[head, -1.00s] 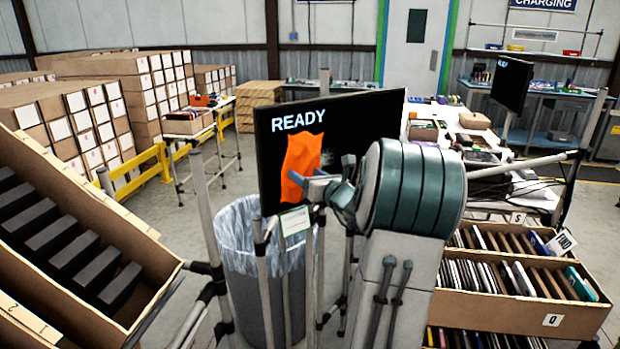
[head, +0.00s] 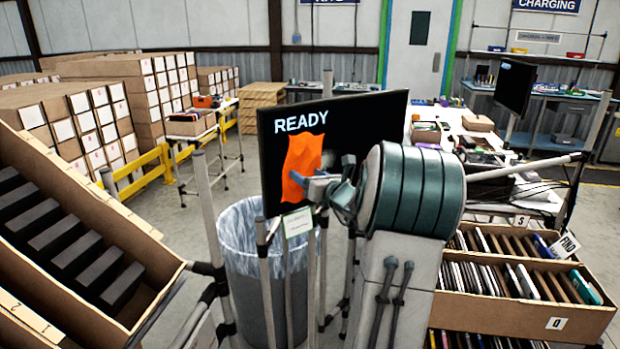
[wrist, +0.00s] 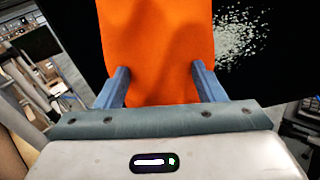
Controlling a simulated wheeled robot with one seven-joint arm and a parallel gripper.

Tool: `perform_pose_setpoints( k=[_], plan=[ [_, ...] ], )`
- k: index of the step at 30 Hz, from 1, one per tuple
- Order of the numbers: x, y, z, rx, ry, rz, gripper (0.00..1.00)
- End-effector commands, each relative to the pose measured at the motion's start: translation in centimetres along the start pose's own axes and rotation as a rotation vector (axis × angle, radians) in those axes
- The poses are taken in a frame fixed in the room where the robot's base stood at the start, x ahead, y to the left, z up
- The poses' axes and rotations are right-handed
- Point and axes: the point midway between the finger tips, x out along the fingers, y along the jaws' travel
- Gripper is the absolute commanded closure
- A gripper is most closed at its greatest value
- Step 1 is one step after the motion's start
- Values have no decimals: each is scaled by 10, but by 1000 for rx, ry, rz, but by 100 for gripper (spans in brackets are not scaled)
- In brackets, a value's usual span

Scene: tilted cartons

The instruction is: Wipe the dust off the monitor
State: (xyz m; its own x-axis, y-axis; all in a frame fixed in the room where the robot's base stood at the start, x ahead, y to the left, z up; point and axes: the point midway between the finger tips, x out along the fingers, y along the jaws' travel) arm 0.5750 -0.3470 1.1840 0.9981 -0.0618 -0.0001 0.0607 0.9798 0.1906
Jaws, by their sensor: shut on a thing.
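The monitor (head: 375,125) is a black screen showing the word READY, on a stand in front of me. My gripper (head: 318,188) is shut on an orange cloth (head: 302,165), which stands up in front of the left part of the screen. In the wrist view the cloth (wrist: 155,50) rises between the two blue fingers. A patch of pale dust (wrist: 240,35) shows on the black screen to the right of the cloth. In the head view a small pale patch (head: 348,160) shows beside the cloth. I cannot tell whether the cloth touches the screen.
A grey bin with a clear liner (head: 240,235) stands below the monitor, among metal posts. A tilted carton with dark foam slots (head: 150,245) is at the left. Cartons of thin items (head: 520,325) are at the right. Open floor lies behind the bin.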

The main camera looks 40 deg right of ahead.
Motion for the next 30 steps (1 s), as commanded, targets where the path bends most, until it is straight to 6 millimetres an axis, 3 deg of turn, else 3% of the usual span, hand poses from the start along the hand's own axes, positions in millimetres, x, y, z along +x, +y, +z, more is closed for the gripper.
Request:
perform_pose_setpoints(
  k=[17, 30],
  plan=[
    [8, -2, 1, 0, -1, 0, 55],
    [8, -36, 8, 1, -1, 0, 55]
  ],
)
